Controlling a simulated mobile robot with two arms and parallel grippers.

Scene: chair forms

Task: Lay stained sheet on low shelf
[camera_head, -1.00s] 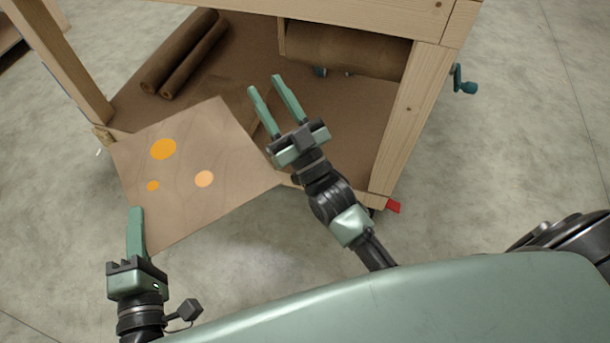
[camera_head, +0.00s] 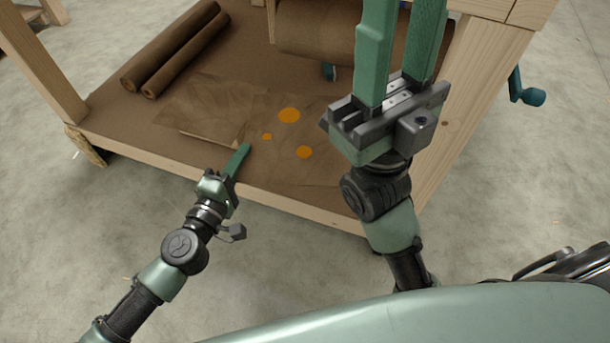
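The stained sheet (camera_head: 330,121), brown with three orange spots, lies on the low shelf (camera_head: 125,110) of a wooden bench, near its front edge. My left gripper (camera_head: 240,154) is at the sheet's front left side, low over the shelf edge. Its fingers show edge-on as one, so I cannot tell whether they grip the sheet. My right gripper (camera_head: 403,20) is open and empty, raised close to the camera with its fingers pointing up the picture. It hides part of the shelf's right side.
Two brown rolls (camera_head: 172,50) lie at the shelf's back left. Other brown sheets (camera_head: 205,106) lie left of the stained one. A large roll (camera_head: 315,30) hangs above the shelf. Wooden legs (camera_head: 40,65) stand at both sides, with a teal crank (camera_head: 527,92) at right.

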